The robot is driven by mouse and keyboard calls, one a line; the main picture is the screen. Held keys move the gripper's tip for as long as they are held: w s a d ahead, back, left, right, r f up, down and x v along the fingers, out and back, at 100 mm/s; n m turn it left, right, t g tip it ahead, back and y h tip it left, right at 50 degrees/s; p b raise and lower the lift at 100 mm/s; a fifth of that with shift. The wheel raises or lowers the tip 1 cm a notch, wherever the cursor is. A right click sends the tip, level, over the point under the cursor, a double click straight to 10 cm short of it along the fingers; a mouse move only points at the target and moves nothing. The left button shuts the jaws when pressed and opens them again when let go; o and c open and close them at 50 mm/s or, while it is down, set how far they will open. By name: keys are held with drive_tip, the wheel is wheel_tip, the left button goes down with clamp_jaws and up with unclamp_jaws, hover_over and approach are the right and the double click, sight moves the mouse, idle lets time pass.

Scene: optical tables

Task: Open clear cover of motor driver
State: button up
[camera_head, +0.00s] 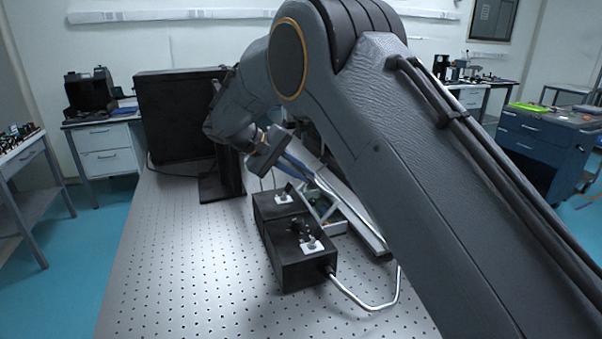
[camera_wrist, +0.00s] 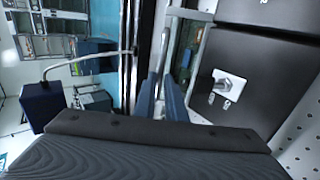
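The motor driver (camera_head: 320,207) is a small open-looking frame with a greenish board, lying between two black boxes and a long grey rail on the perforated table. In the wrist view a narrow strip of it (camera_wrist: 197,50) shows beside the black box. The clear cover is hard to make out, so its angle cannot be told. My gripper (camera_head: 309,176) reaches down above and behind the motor driver, apparently empty. Its two blue fingers (camera_wrist: 164,60) show in the wrist view over the rail's side of the driver. Their gap and any contact are unclear.
Two black boxes (camera_head: 291,268) with small white-plated switches stand left of the driver. The grey rail (camera_head: 358,220) runs along its right. A bent metal tube (camera_head: 375,304) curves in front. A black panel (camera_head: 178,118) stands behind. The optical table (camera_head: 180,260) is bare at left.

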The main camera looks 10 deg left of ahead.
drive_tip(key=o, duration=0.4)
drive_tip(key=shift+s+a+f, duration=0.15)
drive_tip(key=shift+f, duration=0.4)
drive_tip(key=shift+c, duration=0.2)
drive_tip(key=shift+o, duration=0.3)
drive_tip(key=shift+r, duration=0.2)
drive_tip(key=b+v, duration=0.2)
drive_tip(key=v, duration=0.5)
drive_tip(key=shift+a+r, duration=0.25)
